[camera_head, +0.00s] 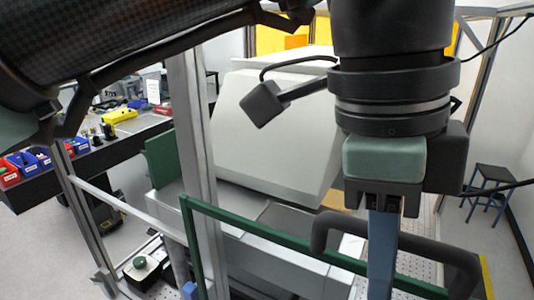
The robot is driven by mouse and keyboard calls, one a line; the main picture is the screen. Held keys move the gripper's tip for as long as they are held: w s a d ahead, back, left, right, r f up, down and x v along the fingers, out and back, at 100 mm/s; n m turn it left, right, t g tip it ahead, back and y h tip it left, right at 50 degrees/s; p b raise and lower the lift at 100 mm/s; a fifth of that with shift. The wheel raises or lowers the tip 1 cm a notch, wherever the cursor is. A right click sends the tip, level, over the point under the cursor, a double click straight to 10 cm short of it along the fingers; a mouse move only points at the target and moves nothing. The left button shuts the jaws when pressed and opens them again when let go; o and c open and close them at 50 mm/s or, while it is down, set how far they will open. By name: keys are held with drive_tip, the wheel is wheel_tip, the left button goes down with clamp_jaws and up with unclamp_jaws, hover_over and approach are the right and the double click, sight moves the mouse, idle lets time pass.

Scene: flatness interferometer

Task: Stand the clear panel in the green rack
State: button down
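My gripper (382,250) hangs at the right of the head view, with a grey-green body and a blue finger pointing down. The fingertips run out of the bottom of the picture, so its opening does not show. A see-through panel with a green edge (300,240) crosses the lower middle, tilted in the picture; the machine shows through it. A dark grey looped bar (335,219) passes by the blue finger; I cannot tell whether they touch. A dark green upright piece (164,158) stands behind at the left; I cannot tell whether it belongs to the rack.
A large pale machine housing (275,130) fills the middle. A metal post (192,130) and a white rail (110,198) stand left of it. A bench (110,140) with coloured bins is further left. A dark stool (490,185) stands on open floor at right.

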drive_tip(key=shift+w+d, duration=0.2)
drive_tip(key=shift+w, duration=0.05)
drive_tip(key=shift+w+d+f, duration=0.1)
drive_tip(key=shift+w+d, duration=0.15)
drive_tip(key=shift+w, duration=0.05)
drive_tip(key=shift+w+d, duration=0.1)
drive_tip(key=shift+w, duration=0.05)
idle(0.8)
drive_tip(key=shift+w+d+f, duration=0.25)
drive_tip(key=shift+w+d, duration=0.15)
drive_tip(key=shift+w, duration=0.2)
drive_tip(key=shift+f, duration=0.15)
idle(0.4)
drive_tip(key=shift+w+d+f+b, duration=0.2)
drive_tip(key=shift+w+f+b, duration=0.1)
drive_tip(key=shift+f, duration=0.05)
drive_tip(key=shift+f+b, duration=0.4)
drive_tip(key=shift+f, duration=0.05)
idle(1.0)
